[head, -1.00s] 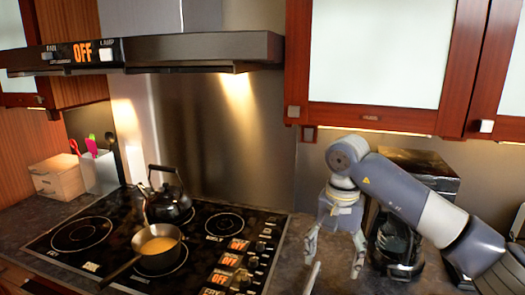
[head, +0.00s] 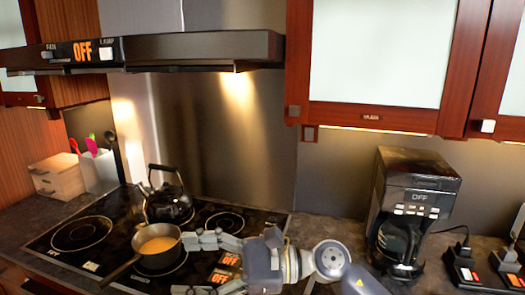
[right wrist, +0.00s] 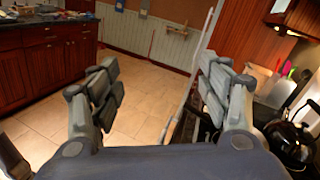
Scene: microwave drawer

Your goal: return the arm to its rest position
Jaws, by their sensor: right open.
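My right gripper (head: 205,265) is low at the front right of the stove in the head view, with its fingers pointing left. It is open and nothing shows between its fingers. The upper finger's tip lies close to the right side of the saucepan (head: 124,270) in the picture; I cannot tell whether they touch. My right arm (head: 330,260) comes in from the lower right. In the right wrist view the two fingers (right wrist: 160,80) are spread wide, with tiled floor visible between them. My left gripper is not in view.
The saucepan holds yellowish liquid, and a black kettle (head: 168,207) stands behind it on the stove (head: 100,215). A coffee maker (head: 415,190) and a power strip (head: 480,272) are on the right. The range hood (head: 200,48) and wall cabinet (head: 375,60) hang above.

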